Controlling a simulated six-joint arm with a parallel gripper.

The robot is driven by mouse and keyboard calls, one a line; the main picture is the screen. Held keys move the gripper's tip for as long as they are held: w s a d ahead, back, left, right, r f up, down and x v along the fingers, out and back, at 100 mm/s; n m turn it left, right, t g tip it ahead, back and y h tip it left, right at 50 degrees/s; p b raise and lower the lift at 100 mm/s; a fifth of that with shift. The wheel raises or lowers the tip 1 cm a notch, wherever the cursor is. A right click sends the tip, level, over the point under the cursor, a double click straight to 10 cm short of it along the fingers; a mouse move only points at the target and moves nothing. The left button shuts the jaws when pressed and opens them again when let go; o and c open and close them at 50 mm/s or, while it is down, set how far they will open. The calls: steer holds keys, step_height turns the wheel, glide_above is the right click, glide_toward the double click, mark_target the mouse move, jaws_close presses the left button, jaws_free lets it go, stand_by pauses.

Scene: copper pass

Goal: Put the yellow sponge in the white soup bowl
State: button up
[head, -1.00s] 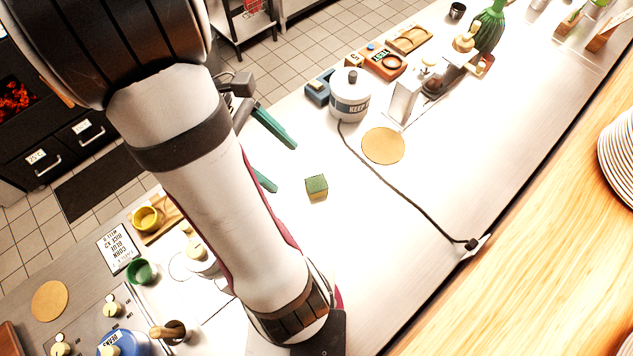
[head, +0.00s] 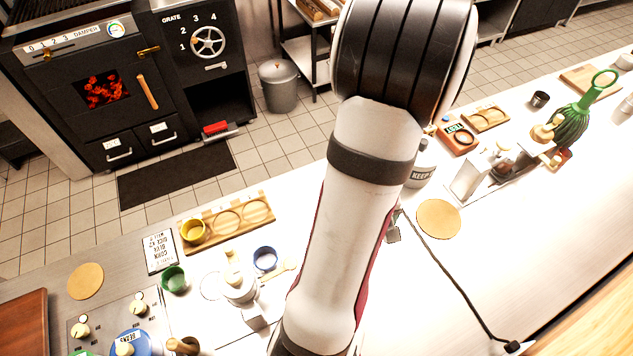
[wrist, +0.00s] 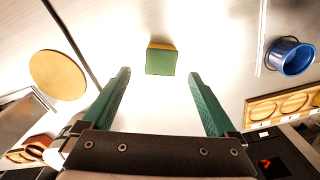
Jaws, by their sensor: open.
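The sponge (wrist: 161,59), a small block with a green face and a yellow edge, lies on the bright counter in the wrist view. My gripper (wrist: 159,74) is open and empty, with its two green fingers on either side of the sponge's line. The sponge shows just beyond the fingertips, roughly centred between them, and nothing shows them touching it. In the head view my arm hides the sponge and the fingers. I cannot make out a white soup bowl in either current view.
A blue cup (wrist: 291,57) stands right of the sponge in the wrist view, near a wooden board with round recesses (wrist: 285,104). A tan round mat (wrist: 58,75) lies left. In the head view a dark cable (head: 455,275) crosses the counter. Counter around the sponge is clear.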

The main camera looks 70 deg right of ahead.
steer(key=f, duration=0.5)
steer(key=shift+a+f, duration=0.25)
steer(key=shift+f, duration=0.15)
steer(key=shift+r, duration=0.1)
jaws_close()
